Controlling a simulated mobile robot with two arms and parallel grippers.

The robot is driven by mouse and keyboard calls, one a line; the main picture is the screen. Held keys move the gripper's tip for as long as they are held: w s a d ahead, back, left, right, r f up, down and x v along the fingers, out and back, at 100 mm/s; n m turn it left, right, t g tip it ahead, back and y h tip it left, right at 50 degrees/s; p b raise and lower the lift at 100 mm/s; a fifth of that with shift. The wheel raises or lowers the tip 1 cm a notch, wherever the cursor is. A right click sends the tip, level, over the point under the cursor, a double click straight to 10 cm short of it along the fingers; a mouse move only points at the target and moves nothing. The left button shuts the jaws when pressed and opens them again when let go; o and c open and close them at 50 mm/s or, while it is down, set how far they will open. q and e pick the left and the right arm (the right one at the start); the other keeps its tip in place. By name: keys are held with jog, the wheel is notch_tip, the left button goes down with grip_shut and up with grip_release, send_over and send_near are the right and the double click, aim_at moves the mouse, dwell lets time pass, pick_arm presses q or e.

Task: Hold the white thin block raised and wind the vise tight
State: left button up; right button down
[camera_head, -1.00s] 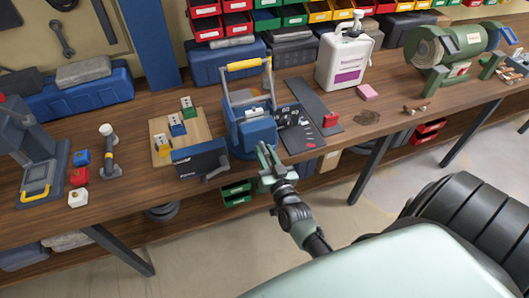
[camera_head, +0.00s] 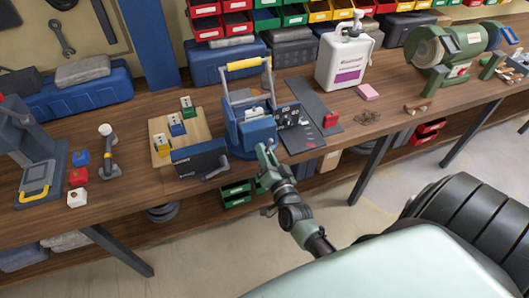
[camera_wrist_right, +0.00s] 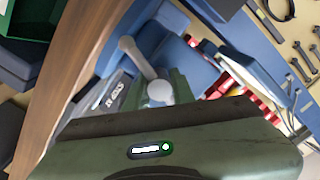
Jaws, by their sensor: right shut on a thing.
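The blue vise (camera_head: 257,134) stands at the bench's front edge in the head view. Its blue body also shows in the right wrist view (camera_wrist_right: 170,45). A small pale piece (camera_head: 254,112) shows at its top; I cannot tell for sure that it is the white thin block, or whether it is raised. My right gripper (camera_head: 265,152) is at the vise's front, shut on the vise handle. In the right wrist view the grey handle bar (camera_wrist_right: 143,62) with rounded ends slants across the green fingers, which are partly hidden behind it. My left gripper is in neither view.
A dark blue box (camera_head: 200,160) and a wooden board (camera_head: 180,133) with small coloured blocks lie left of the vise. A dark plate (camera_head: 316,107) with a red piece lies right of it. A white jug (camera_head: 345,63) stands behind. The bench's right middle is fairly clear.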

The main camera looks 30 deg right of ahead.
jog(key=shift+s+f, duration=0.15)
jog(key=shift+f, duration=0.15)
jog(key=c, duration=1.2)
grip_release()
jog(key=shift+s+r, duration=0.15)
jog(key=shift+r, duration=0.1)
jog(key=shift+s+a+f, duration=0.1)
jog(key=shift+s+f, duration=0.05)
jog(key=shift+s, duration=0.1)
jog(key=b+v, duration=0.1)
jog(key=v, duration=0.6)
jog(key=shift+s+b, duration=0.15)
jog(key=shift+b, duration=0.15)
